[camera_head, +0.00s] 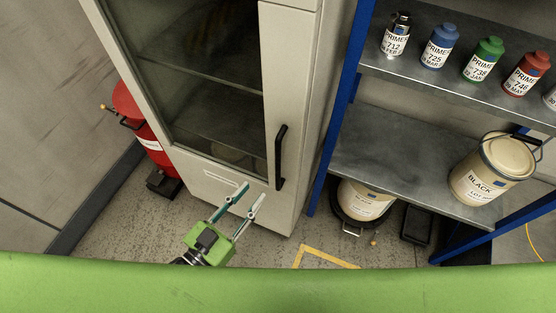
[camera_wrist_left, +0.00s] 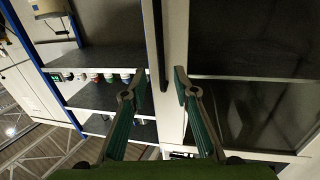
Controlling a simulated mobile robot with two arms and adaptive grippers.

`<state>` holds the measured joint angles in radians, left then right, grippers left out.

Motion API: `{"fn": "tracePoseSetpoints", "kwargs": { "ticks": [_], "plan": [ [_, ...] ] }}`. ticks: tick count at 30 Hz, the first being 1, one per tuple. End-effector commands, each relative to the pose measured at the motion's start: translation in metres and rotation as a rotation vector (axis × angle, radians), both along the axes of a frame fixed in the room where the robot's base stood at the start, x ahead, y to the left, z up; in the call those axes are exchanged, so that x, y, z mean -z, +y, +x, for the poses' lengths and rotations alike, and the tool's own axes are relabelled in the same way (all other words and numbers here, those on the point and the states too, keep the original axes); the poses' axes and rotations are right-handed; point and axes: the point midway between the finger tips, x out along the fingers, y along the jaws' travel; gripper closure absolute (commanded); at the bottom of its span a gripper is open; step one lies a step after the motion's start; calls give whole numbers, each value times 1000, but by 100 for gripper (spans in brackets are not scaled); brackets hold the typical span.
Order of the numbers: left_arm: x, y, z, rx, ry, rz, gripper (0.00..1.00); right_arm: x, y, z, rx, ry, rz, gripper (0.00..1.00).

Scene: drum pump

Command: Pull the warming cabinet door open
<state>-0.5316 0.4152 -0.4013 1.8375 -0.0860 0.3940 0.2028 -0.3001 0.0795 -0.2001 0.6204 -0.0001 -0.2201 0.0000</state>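The warming cabinet (camera_head: 308,130) is tall and pale grey, and its glass-fronted door (camera_head: 180,130) looks closed. A black vertical bar handle (camera_head: 280,157) is on the door's right side. My left gripper (camera_head: 252,193) is open and empty, in front of the door's lower part, below and left of the handle in the head view. In the left wrist view the handle (camera_wrist_left: 158,45) appears as a dark bar beyond and between the open fingers (camera_wrist_left: 160,75), and I see no contact. My right gripper is not in view.
A blue-framed shelf (camera_head: 405,145) with primer bottles (camera_head: 438,48) and a paint bucket (camera_head: 492,168) stands right of the cabinet. Another bucket (camera_head: 362,200) sits beneath it. A red cylinder (camera_head: 150,135) stands left of the cabinet. Speckled floor (camera_head: 105,225) is clear at the left front.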

Motion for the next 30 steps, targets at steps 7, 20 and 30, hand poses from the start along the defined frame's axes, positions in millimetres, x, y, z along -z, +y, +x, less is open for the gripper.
{"fn": "tracePoseSetpoints", "kwargs": {
  "ticks": [7, 20, 30],
  "plan": [
    [-4, -28, 45, -2, -2, 0, 73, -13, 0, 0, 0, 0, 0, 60],
    [-1, -66, 100, -3, 2, 1, 73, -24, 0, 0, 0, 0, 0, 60],
    [1, -69, 104, -2, 2, 2, 73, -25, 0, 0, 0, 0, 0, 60]
  ]
}}
